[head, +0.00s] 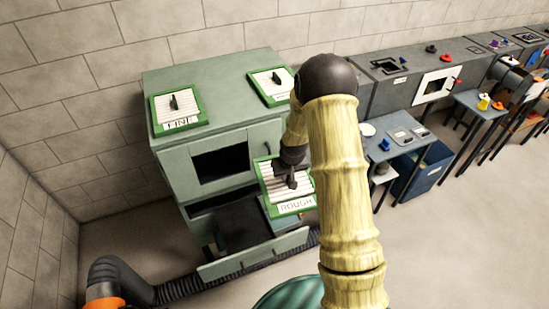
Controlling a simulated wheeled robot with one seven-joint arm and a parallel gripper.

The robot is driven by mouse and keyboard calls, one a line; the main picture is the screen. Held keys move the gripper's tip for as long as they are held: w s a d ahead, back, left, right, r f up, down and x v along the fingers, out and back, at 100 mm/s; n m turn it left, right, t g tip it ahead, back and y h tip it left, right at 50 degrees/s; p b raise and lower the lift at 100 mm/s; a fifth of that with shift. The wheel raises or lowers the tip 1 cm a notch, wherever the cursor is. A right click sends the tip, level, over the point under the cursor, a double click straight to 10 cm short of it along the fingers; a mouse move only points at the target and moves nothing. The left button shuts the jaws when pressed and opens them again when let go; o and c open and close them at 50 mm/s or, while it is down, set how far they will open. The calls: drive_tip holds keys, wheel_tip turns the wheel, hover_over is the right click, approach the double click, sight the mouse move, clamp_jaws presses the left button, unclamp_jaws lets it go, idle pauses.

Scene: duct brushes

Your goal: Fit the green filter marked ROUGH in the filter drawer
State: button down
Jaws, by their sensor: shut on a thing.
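The green-framed filter marked ROUGH (271,184) has a white pleated face and hangs tilted in front of the green cabinet. My gripper (291,182) is shut on it near its middle; the fingertips and the grip point are small and dark. The filter drawer (238,264) is pulled out low at the cabinet's front, with a dark inside. The filter is above and to the right of the drawer's dark inside, apart from its front panel. My yellow arm hides part of the filter's right side and the cabinet behind.
On top of the cabinet (215,70) lie a green-framed filter marked FINE (178,108) and another (268,84) whose label I cannot read. A black hose (190,288) runs along the floor. Small tables (405,135), a blue bin (428,170) and grey ducting (400,85) stand right.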

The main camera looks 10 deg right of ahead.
sight(305, 209)
drive_tip(key=shift+m, duration=0.4)
drive_tip(key=s+d+f, duration=0.1)
drive_tip(key=s+f, duration=0.1)
drive_tip(key=f, duration=0.1)
drive_tip(key=s+d+f+b, duration=0.1)
drive_tip(key=s+d+f, duration=0.1)
drive_tip(key=s+f, duration=0.1)
drive_tip(key=s+d+f+b, duration=0.1)
drive_tip(key=s+f, duration=0.2)
drive_tip(key=f, duration=0.1)
drive_tip(key=shift+s+d, duration=0.2)
drive_tip(key=shift+d, duration=0.2)
drive_tip(key=shift+a, duration=0.1)
